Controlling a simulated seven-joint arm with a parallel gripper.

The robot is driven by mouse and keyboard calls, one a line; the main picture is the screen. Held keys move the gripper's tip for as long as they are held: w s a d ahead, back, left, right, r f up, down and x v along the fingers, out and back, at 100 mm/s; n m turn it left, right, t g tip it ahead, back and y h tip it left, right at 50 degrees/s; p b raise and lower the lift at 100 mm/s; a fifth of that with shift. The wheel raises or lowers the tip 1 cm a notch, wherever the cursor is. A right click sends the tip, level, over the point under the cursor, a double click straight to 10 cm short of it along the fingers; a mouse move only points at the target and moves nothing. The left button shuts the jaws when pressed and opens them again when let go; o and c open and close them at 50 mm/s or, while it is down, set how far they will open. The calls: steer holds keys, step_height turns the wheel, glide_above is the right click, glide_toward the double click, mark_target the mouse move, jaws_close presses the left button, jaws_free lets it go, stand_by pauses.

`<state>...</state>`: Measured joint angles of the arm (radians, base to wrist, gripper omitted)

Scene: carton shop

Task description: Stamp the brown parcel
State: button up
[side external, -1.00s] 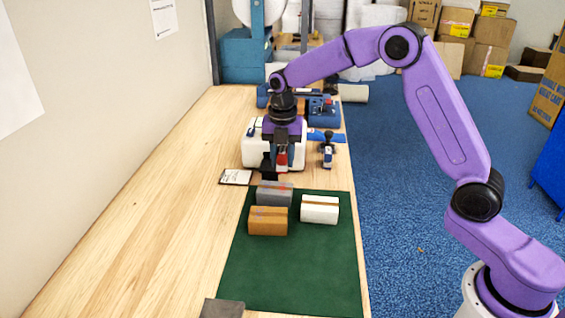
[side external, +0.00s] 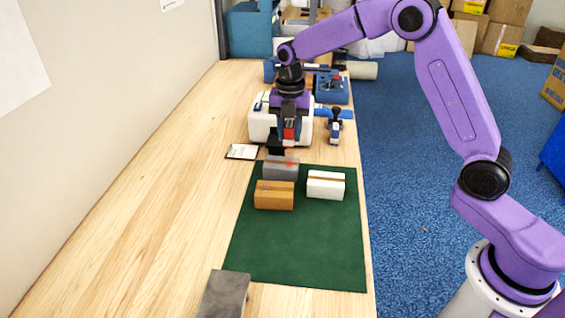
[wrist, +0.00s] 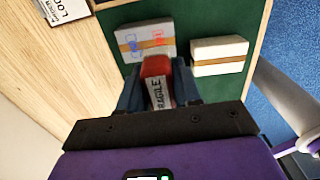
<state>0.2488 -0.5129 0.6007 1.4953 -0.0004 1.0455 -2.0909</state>
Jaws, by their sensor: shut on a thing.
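The brown parcel (side external: 274,196) lies on the green mat (side external: 300,250), in front of a grey parcel (side external: 281,172) in the side view. I see no mark on its visible faces. I cannot make it out in the wrist view. My gripper (side external: 289,142) is shut on a red stamp (wrist: 157,67) labelled "FRAGILE", pointing down. It is just behind the grey parcel in the side view and apart from the brown one. The grey parcel (wrist: 145,40) carries blue and red marks on top in the wrist view.
A white parcel (side external: 325,185) stands right of the brown one. Another stamp (side external: 334,127) stands right of a white machine (side external: 263,126). A small card (side external: 242,151) lies left of the mat. A dark grey block (side external: 224,293) is at the front. The mat's front is clear.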

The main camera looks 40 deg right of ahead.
mark_target(283, 189)
steer(key=s+a, duration=0.7)
steer(key=shift+a, duration=0.15)
steer(key=shift+f, duration=2.95)
steer(key=shift+f, duration=0.6)
steer(key=shift+r, duration=3.55)
